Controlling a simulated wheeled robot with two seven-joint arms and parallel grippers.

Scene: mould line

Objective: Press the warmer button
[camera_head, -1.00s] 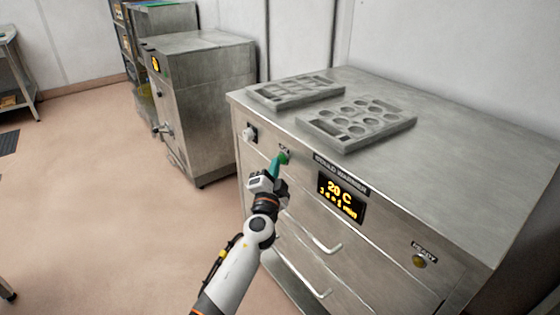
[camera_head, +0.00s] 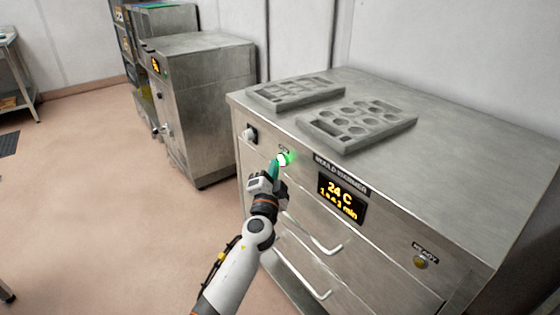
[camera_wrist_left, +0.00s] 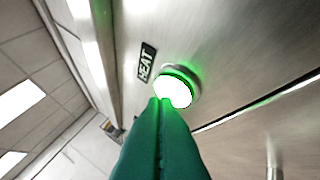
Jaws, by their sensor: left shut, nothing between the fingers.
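The warmer button (camera_head: 284,159) glows bright green on the front of the steel mould warmer (camera_head: 398,225). In the left wrist view the lit round button (camera_wrist_left: 174,88) sits beside a label reading HEAT (camera_wrist_left: 146,63). My left gripper (camera_head: 275,166) is shut and empty, its green fingertips at the button's lower edge. In the left wrist view the closed fingers (camera_wrist_left: 160,110) overlap the near edge of the button; I cannot tell whether they still touch it. The warmer's display (camera_head: 341,198) reads 24 C in orange. My right gripper is not in view.
Two grey moulds, one at the left (camera_head: 295,93) and one at the right (camera_head: 357,124), lie on the warmer's top. Drawer handles (camera_head: 318,238) stick out below. A ready lamp (camera_head: 421,262) looks dull. Another steel cabinet (camera_head: 205,110) stands behind left.

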